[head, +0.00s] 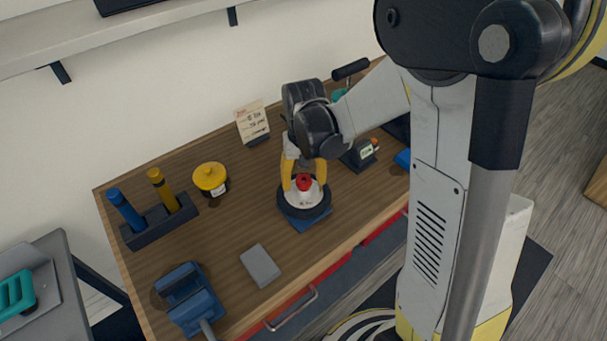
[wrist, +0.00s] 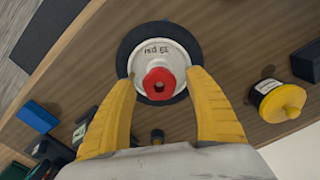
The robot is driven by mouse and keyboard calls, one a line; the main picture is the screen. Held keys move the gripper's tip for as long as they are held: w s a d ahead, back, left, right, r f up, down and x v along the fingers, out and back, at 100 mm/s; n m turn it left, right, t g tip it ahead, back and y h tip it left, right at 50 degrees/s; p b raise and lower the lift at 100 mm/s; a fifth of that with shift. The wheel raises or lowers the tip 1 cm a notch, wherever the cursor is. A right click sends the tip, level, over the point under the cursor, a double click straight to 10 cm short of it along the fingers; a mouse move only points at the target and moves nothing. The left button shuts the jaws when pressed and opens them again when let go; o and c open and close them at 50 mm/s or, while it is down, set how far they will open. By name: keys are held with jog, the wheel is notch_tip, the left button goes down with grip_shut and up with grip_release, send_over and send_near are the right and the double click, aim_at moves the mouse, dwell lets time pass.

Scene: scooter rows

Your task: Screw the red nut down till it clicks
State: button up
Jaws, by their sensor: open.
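The red nut (head: 304,181) sits at the centre of a white hub with a black tyre (head: 288,205). The wheel rests on a blue base (head: 307,222) on the bench. My gripper (head: 304,170) is over the wheel, pointing down. In the wrist view its yellow fingers (wrist: 160,78) are open, one on each side of the nut, with gaps between. How far the nut is threaded down cannot be told.
On the wooden bench (head: 225,235) stand a yellow-lidded jar (head: 210,177), a rack with blue and yellow handles (head: 160,220), a blue vise (head: 188,298), a grey block (head: 260,265), a note card (head: 252,121) and a small display device (head: 360,152).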

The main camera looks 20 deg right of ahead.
jog(key=c, duration=1.3)
jog(key=shift+o, duration=0.2)
jog(key=m+b, duration=0.1)
jog(key=m, duration=0.4)
jog(key=shift+f, duration=0.1)
jog(key=m, duration=0.5)
jog(key=shift+b, duration=0.35)
jog(key=m, duration=0.6)
jog(key=shift+b, duration=0.3)
jog(key=m, duration=0.5)
jog(key=shift+m, duration=0.4)
jog(key=o, duration=1.1)
jog(key=shift+w, duration=0.15)
jog(key=shift+r, duration=0.25)
